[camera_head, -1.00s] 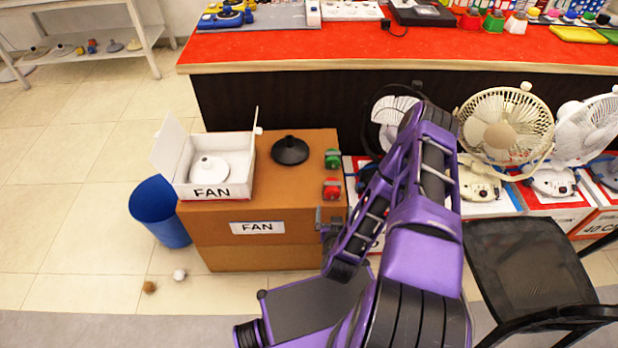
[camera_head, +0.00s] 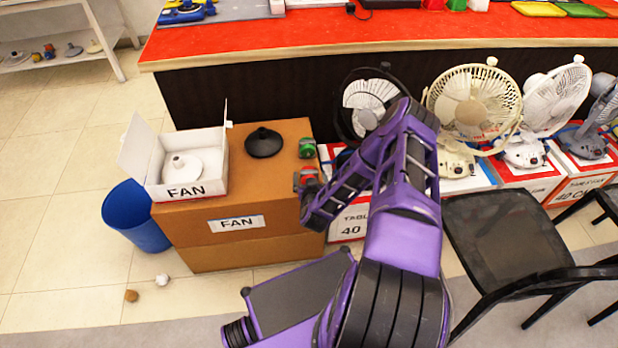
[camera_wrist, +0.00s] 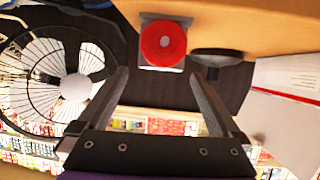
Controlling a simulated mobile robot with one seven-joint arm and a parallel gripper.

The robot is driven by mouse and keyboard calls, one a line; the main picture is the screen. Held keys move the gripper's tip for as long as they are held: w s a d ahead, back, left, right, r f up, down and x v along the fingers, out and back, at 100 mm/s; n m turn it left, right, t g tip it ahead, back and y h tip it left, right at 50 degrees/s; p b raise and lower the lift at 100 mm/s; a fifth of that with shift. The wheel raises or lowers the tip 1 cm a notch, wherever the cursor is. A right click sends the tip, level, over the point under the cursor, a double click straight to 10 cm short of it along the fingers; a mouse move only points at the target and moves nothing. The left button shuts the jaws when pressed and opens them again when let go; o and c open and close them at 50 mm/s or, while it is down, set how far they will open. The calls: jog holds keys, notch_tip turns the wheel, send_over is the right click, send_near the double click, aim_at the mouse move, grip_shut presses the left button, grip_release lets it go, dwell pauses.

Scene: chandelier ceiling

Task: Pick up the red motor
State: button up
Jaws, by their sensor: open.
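The red motor (camera_head: 309,175) sits near the right edge of the top of the large brown box (camera_head: 182,236). In the wrist view the red motor (camera_wrist: 163,43) shows its round red face against a grey body, just beyond and between the fingertips. My gripper (camera_wrist: 158,75) is open, with one finger on each side and nothing between them. In the head view my gripper (camera_head: 298,182) is close to the motor, and my arm partly hides both. I cannot tell whether the fingers touch the motor.
A green motor (camera_head: 307,147) stands just behind the red one. A black cone-shaped base (camera_head: 263,142) and an open white FAN box (camera_head: 213,170) share the box top. Several fans and a black chair (camera_head: 500,231) stand right; a blue bin (camera_head: 133,215) is left.

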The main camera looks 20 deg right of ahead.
aim_at(309, 171)
jog(key=x, duration=0.4)
jog(key=shift+f+b, duration=0.1)
jog(key=shift+b, duration=0.2)
grip_shut()
